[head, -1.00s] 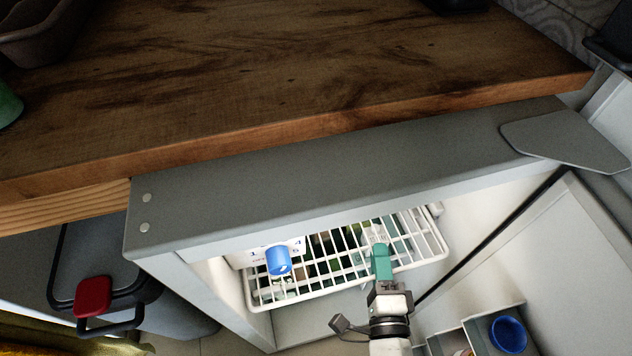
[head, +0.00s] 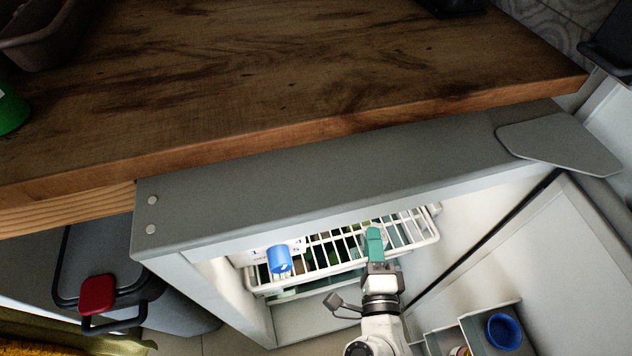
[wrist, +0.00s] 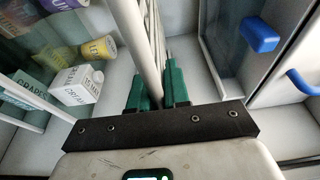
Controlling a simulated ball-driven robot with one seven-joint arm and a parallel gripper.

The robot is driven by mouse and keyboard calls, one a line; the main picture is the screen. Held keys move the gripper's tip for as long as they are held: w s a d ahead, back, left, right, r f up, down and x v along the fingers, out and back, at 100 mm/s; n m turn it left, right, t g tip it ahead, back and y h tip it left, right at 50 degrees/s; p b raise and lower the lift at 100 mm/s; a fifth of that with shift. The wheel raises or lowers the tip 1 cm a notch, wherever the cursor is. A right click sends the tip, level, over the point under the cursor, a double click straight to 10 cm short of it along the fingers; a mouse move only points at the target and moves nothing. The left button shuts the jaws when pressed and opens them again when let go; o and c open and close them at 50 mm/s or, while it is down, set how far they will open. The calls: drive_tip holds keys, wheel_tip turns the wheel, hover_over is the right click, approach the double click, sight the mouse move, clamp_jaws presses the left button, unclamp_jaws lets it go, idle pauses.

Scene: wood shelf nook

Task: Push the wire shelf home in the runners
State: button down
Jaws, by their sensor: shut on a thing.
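The white wire shelf (head: 326,264) sits inside the open fridge, its front rail nearly level with the cabinet mouth and slightly slanted in the head view. My gripper (head: 374,247) with green fingers is at the right half of its front rail. In the wrist view the fingers (wrist: 157,88) are shut on a white bar of the shelf (wrist: 150,62). The runners are hidden by the cabinet top and cannot be made out. A blue-capped item (head: 279,259) stands at the shelf's left end.
The grey fridge top (head: 330,185) overhangs the shelf. The wooden counter (head: 300,80) lies behind it. The open door at right carries bins with a blue cup (head: 505,331). A bin with a red latch (head: 97,294) stands at left. Cartons and cups (wrist: 78,85) show below in the wrist view.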

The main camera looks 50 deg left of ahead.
drive_tip(key=shift+a+r, duration=0.1)
drive_tip(key=shift+a, duration=0.05)
drive_tip(key=shift+s+a+p+x, duration=0.15)
drive_tip(key=shift+p+x, duration=0.15)
drive_tip(key=shift+x, duration=0.6)
drive_tip(key=shift+s+a+p+x, duration=0.1)
drive_tip(key=shift+s+p+x, duration=0.15)
drive_tip(key=shift+x, duration=0.7)
drive_tip(key=shift+s+a+p+x, duration=0.15)
drive_tip(key=shift+p+x, duration=0.15)
drive_tip(key=shift+x, duration=0.6)
drive_tip(key=c, duration=1)
unclamp_jaws()
drive_tip(key=shift+s+d, duration=0.15)
drive_tip(key=shift+d, duration=0.1)
drive_tip(key=b+v, duration=0.2)
drive_tip(key=v, duration=0.8)
drive_tip(key=shift+s+d, duration=0.1)
